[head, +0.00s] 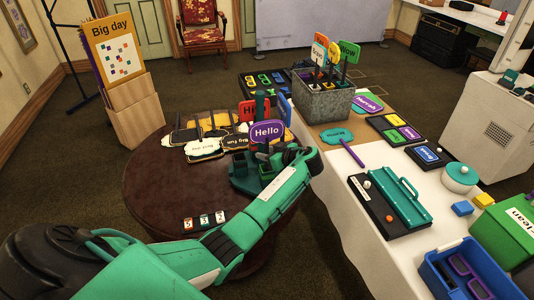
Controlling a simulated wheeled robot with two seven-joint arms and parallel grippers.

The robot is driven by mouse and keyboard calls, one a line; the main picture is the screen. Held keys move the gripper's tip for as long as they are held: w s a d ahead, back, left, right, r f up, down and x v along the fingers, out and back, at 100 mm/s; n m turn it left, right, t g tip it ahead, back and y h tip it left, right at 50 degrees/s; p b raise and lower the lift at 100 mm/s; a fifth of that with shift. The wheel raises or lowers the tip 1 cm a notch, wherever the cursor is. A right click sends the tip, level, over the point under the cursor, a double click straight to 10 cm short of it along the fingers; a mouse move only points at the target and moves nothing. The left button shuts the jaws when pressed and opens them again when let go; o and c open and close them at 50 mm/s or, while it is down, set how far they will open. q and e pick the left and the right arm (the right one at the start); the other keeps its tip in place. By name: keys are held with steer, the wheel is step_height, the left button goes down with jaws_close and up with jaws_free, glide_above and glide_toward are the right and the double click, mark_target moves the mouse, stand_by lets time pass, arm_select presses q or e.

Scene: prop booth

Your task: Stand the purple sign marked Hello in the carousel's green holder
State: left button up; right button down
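The purple sign marked Hello (267,131) stands upright over the carousel (244,184) on the round brown table. The carousel has a dark green base and holders of several colours. My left gripper (282,155) is at the carousel, just below and right of the sign's face, close to its handle. The fingertips and the lower handle are too small and partly hidden, so I cannot tell whether the gripper is closed on the handle or whether the handle sits in a holder. The green holder cannot be picked out clearly. My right gripper is not in view.
A red sign (246,110) and a blue sign (285,108) stand behind the purple one. Black and white signs (206,149) lie left of the carousel. Small numbered cards (205,219) lie at the table's front. A grey bin (322,102) of signs stands on the right-hand table.

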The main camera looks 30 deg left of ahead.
arm_select(q)
steer(key=shift+r+p, duration=0.3)
steer(key=shift+r, duration=0.1)
steer(key=b+v, duration=0.3)
steer(key=v, duration=0.9)
steer(key=shift+f, duration=0.15)
steer(key=shift+f, duration=0.1)
